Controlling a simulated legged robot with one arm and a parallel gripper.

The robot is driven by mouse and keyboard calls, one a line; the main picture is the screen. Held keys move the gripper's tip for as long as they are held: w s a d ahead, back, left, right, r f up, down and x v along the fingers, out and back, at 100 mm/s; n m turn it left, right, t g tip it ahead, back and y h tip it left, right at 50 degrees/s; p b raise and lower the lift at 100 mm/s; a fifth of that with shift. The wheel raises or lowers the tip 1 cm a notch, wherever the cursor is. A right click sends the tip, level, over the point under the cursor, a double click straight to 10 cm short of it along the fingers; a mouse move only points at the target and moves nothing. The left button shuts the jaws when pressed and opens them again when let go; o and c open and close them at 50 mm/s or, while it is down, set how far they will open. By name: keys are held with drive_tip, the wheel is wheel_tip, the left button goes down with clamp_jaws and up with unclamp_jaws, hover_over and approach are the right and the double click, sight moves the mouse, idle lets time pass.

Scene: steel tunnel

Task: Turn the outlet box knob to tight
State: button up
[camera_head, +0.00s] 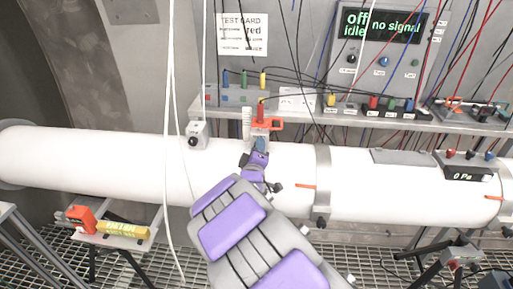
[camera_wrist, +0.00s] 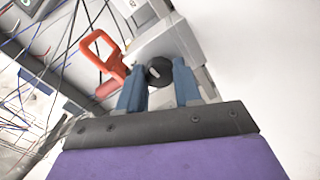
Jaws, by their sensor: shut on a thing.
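The outlet box, a light grey box, fills the upper middle of the wrist view (camera_wrist: 195,45). Its round black knob (camera_wrist: 159,72) has a pale mark and sits between the two blue fingers of my gripper (camera_wrist: 160,88). The fingers are shut on the knob, one on each side. In the head view my gripper (camera_head: 258,147) reaches up to the top of the white pipe, just below a red handle (camera_head: 266,123). The knob is hidden there behind my gripper. The red handle also shows left of the knob in the wrist view (camera_wrist: 104,52).
The white pipe (camera_head: 90,158) runs across the view. Another grey box with a black knob (camera_head: 197,136) sits on it, to the left. A shelf with coloured connectors stands behind. White cables (camera_head: 169,80) hang at left. A display reads "Off idle no signal" (camera_head: 383,24).

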drive_tip(key=m, duration=0.5)
drive_tip(key=shift+d+f+m, duration=0.15)
drive_tip(key=shift+f+m, duration=0.15)
drive_tip(key=shift+f, duration=0.1)
drive_tip(key=m+b, duration=0.1)
drive_tip(key=m, duration=0.5)
drive_tip(key=shift+r, duration=0.1)
drive_tip(key=m+b, duration=0.2)
drive_tip(key=m, duration=0.3)
drive_tip(key=shift+r+m, duration=0.1)
drive_tip(key=shift+m, duration=0.3)
drive_tip(key=m+b, duration=0.1)
drive_tip(key=m, duration=0.1)
drive_tip(key=shift+m, duration=0.3)
drive_tip(key=m+b, duration=0.1)
drive_tip(key=m, duration=0.1)
drive_tip(key=m+b, duration=0.1)
drive_tip(key=m, duration=0.1)
drive_tip(key=shift+w+a, duration=0.1)
drive_tip(key=shift+a, duration=0.1)
drive_tip(key=shift+m, duration=0.3)
drive_tip(key=o, duration=1)
drive_tip(key=shift+d, duration=0.2)
drive_tip(key=shift+o, duration=0.2)
drive_tip(key=shift+a, duration=0.1)
